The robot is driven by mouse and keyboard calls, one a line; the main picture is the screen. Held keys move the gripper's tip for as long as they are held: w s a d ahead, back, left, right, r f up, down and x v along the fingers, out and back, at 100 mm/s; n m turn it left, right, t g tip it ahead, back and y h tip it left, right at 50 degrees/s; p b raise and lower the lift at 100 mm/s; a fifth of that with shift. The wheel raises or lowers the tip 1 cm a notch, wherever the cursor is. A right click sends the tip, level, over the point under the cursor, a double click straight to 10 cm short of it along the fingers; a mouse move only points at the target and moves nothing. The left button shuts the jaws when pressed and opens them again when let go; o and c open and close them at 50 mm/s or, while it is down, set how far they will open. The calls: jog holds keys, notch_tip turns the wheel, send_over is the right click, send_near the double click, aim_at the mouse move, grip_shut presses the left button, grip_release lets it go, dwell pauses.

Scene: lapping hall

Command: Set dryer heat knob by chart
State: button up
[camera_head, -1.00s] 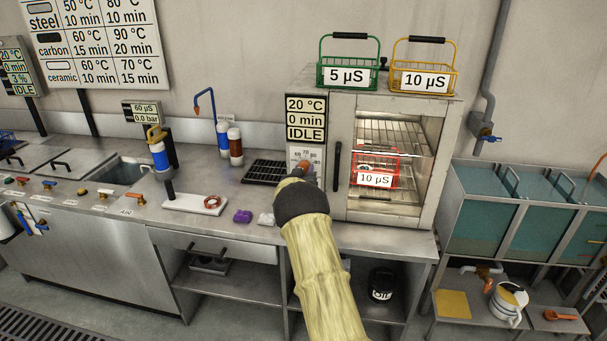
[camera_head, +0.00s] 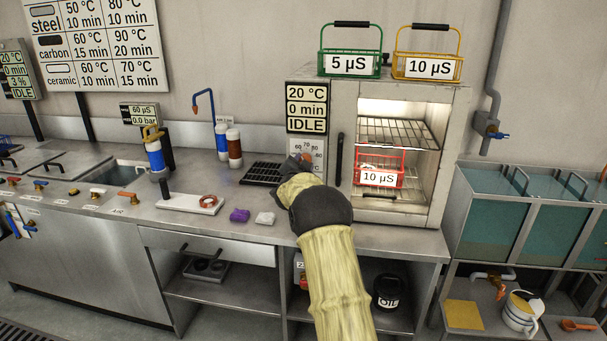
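The dryer (camera_head: 455,150) stands on the bench, its lit chamber holding a red basket (camera_head: 402,178) labelled 10 µS. Its display (camera_head: 307,108) reads 20 °C, 0 min, IDLE. Below, a white dial plate (camera_head: 318,148) shows 60, 70 and 80; the rest is covered. My gripper (camera_head: 296,168) is at the lower left of this dial, partly hidden by my sleeved wrist. A small reddish part shows there; I cannot tell whether the fingers hold the knob. The wall chart (camera_head: 98,45) lists temperatures and minutes for steel, carbon and ceramic in two columns.
Green (camera_head: 349,65) and yellow (camera_head: 428,67) baskets, labelled 5 µS and 10 µS, stand on the dryer. A dark vertical handle (camera_head: 339,160) is right of the dial. A black grate (camera_head: 262,174), purple lump (camera_head: 240,215) and white lump (camera_head: 265,218) lie left of my arm.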

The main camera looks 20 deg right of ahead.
jog(key=m+b, duration=1)
jog(key=m, duration=0.3)
jog(key=shift+r, duration=0.1)
dwell(0.4)
jog(key=o, duration=1)
jog(key=shift+s+a+r, duration=0.1)
jog(key=shift+a, duration=0.05)
